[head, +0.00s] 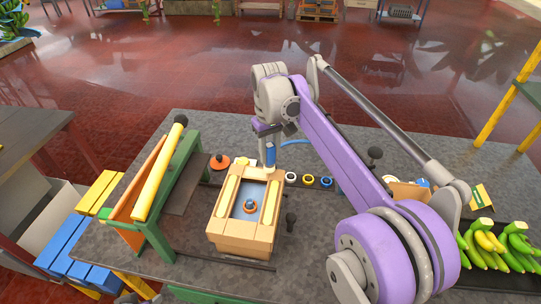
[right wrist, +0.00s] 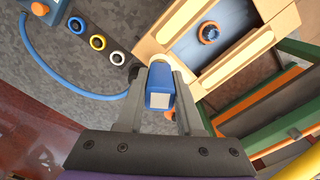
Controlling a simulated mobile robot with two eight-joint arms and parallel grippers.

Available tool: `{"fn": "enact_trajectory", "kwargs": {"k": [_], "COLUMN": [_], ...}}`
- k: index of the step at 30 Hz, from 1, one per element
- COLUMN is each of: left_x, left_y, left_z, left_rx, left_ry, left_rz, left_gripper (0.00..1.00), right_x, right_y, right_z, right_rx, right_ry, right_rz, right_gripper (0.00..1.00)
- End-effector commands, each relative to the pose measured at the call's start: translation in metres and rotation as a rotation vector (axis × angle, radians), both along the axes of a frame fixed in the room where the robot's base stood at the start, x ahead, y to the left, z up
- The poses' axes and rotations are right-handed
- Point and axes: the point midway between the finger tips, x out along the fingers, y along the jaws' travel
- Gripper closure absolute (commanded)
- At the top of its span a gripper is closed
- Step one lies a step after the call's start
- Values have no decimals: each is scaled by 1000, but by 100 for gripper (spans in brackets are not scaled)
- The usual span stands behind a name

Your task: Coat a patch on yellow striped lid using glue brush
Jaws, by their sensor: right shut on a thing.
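My right gripper (head: 269,160) is shut on a blue block-shaped handle (head: 270,153), which I take to be the glue brush. In the right wrist view the gripper (right wrist: 158,88) has one grey finger on each side of the blue handle (right wrist: 159,86), and a pale round tip shows beyond it. The tip is at the far end of the yellow striped lid (head: 217,229), a wooden box top with two yellow strips and a blue-grey recess. Whether the tip touches the lid is unclear. My left gripper is not in view.
A blue hose (right wrist: 55,85) runs from the handle to a blue box (right wrist: 47,10). Rings (head: 308,181) lie right of the lid. A green frame with a yellow roller (head: 158,175) stands left. Bananas (head: 487,243) lie at the right of the grey table.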

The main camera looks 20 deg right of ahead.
Motion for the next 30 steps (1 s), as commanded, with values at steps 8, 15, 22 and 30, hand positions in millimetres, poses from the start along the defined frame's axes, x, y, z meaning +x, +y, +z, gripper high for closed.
{"fn": "enact_trajectory", "kwargs": {"k": [8, 15, 22, 30], "left_x": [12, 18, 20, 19], "left_y": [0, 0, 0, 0], "left_z": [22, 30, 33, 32], "left_rx": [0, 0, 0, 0], "left_ry": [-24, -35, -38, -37], "left_rz": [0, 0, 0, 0], "left_gripper": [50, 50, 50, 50], "right_x": [4, 3, 2, 1], "right_y": [3, 4, 5, 5], "right_z": [30, 50, 58, 57], "right_rx": [1, 0, 0, 0], "right_ry": [-4, -3, -1, 0], "right_rz": [1, 0, 0, 0], "right_gripper": [100, 100, 100, 100]}}
